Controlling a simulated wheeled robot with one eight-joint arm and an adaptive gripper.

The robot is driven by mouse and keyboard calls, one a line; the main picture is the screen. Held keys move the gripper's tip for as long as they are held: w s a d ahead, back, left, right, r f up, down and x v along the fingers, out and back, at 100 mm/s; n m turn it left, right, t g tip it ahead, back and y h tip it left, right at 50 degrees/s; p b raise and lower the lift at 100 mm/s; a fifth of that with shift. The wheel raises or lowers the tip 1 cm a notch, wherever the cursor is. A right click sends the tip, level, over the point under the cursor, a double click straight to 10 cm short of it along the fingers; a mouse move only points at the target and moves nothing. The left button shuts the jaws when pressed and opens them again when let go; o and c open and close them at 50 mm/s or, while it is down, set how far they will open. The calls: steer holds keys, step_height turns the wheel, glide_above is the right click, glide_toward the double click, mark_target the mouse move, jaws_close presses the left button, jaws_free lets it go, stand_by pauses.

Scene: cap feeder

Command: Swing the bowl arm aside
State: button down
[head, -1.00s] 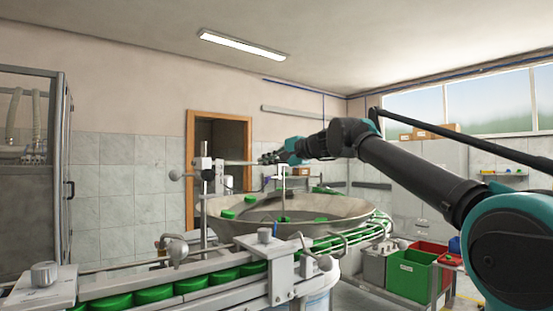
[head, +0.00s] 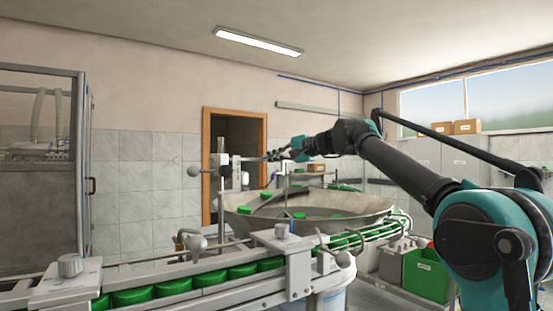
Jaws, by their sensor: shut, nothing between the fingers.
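The bowl arm (head: 250,159) is a thin grey bar running from a clamp post (head: 222,188) at the bowl's left over the bowl. A thin upright rod (head: 286,182) hangs from it towards the caps. The wide grey feeder bowl (head: 345,222) holds a few green caps (head: 299,216). My gripper (head: 272,156) is small and dark in the picture, above the bowl's far half, close to the bar and the upright rod. It is shut and holds nothing. I cannot tell whether it touches the bar.
A conveyor rail with green caps (head: 175,285) runs across the front. A green bin (head: 426,275) stands at the right, below my arm. A framed glass cabinet (head: 40,180) is at the left. A doorway (head: 234,145) is behind the bowl.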

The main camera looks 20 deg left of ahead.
steer(key=shift+n+g, duration=0.6)
steer(key=shift+g, duration=0.2)
steer(key=a, duration=0.1)
steer(key=w+a, duration=0.1)
steer(key=a, duration=0.2)
steer(key=shift+w+a, duration=0.25)
steer(key=shift+a, duration=0.15)
